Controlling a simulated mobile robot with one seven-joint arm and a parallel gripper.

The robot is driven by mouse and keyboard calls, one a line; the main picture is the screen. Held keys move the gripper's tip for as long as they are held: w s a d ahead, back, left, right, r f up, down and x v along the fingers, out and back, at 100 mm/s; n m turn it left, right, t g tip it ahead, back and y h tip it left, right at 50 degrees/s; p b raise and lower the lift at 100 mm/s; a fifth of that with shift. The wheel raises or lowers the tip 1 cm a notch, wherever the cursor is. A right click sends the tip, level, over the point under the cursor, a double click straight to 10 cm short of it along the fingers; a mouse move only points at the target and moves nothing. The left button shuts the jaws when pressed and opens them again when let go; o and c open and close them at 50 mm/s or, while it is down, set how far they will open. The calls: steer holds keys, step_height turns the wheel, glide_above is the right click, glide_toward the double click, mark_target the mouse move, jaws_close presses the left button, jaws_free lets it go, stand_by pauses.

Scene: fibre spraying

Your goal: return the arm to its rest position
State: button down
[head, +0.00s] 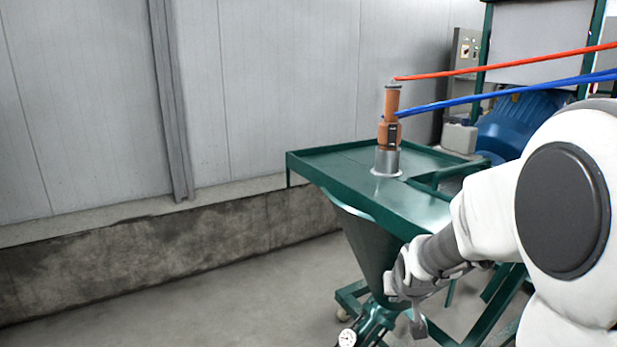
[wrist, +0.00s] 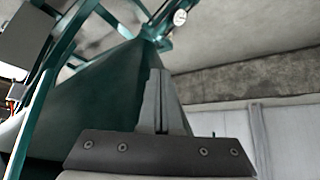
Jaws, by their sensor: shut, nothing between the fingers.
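My gripper (head: 418,325) hangs at the end of my white and grey arm, in front of the green machine's hopper (head: 368,240) in the head view. In the wrist view my gripper's fingers (wrist: 161,85) are together with nothing between them, and the green hopper (wrist: 95,95) fills the area behind and to their left. In the head view the fingers are small and partly hidden by my wrist.
A green table top (head: 335,165) carries an orange spray tool (head: 390,120) upright in a metal holder (head: 387,162). Red (head: 500,65) and blue hoses (head: 500,94) run right from it. A pressure gauge (head: 346,338) sits low by the hopper. Open floor (head: 240,295) lies left.

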steer(key=s+a+r+g, duration=0.15)
steer(key=s+r, duration=0.25)
steer(key=s, duration=0.5)
steer(key=s+a+r+n+y, duration=0.15)
steer(key=s+r, duration=0.25)
steer(key=s, duration=0.4)
steer(key=s+a+r+h, duration=0.15)
steer(key=s+r, duration=0.25)
steer(key=s, duration=0.5)
step_height(320, 180, up, 20)
steer(key=y+p, duration=0.1)
steer(key=p, duration=1.9)
steer(key=shift+w+a+f, duration=0.1)
